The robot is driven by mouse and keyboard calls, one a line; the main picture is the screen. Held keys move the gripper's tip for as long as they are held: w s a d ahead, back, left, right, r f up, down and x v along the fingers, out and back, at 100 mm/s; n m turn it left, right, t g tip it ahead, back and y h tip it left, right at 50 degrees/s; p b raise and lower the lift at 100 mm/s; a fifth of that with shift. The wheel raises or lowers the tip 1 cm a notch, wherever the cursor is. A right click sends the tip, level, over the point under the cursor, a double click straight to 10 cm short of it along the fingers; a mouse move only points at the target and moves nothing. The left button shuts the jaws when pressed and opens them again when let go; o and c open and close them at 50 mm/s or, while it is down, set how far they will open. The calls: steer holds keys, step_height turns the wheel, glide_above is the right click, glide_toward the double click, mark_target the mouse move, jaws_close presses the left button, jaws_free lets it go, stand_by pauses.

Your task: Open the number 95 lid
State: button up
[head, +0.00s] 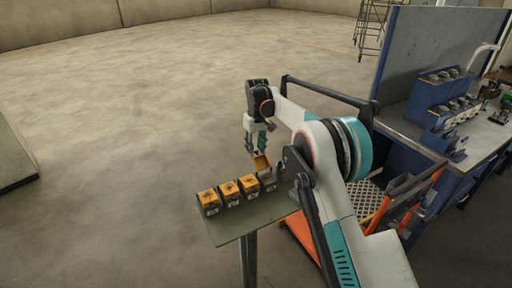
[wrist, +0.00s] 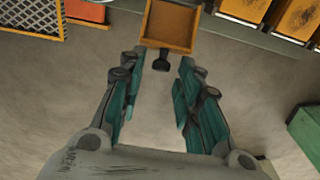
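Several small dark boxes with orange lids (head: 229,188) stand in a row on a narrow green table. The lid at the right end (head: 261,164) is tilted up from its box, while the other lids in the row look shut. This raised lid also shows in the wrist view (wrist: 170,26), its dark knob pointing towards my gripper. My gripper (head: 256,150) is just above and beside the raised lid. In the wrist view its fingers (wrist: 157,92) are spread apart with only floor between them, and the knob is ahead of the fingertips. The numbers are too small to read.
The green table (head: 240,219) has a bare front strip. My arm hides its right end. A blue workbench (head: 412,130) with parts racks stands at the right, with an orange trolley (head: 298,232) before it. Open concrete floor lies to the left and behind.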

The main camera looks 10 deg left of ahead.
steer(key=shift+s+d+r, duration=0.1)
step_height(320, 180, up, 12)
steer(key=shift+s+d, duration=0.15)
steer(key=shift+s, duration=0.1)
stand_by(0.5)
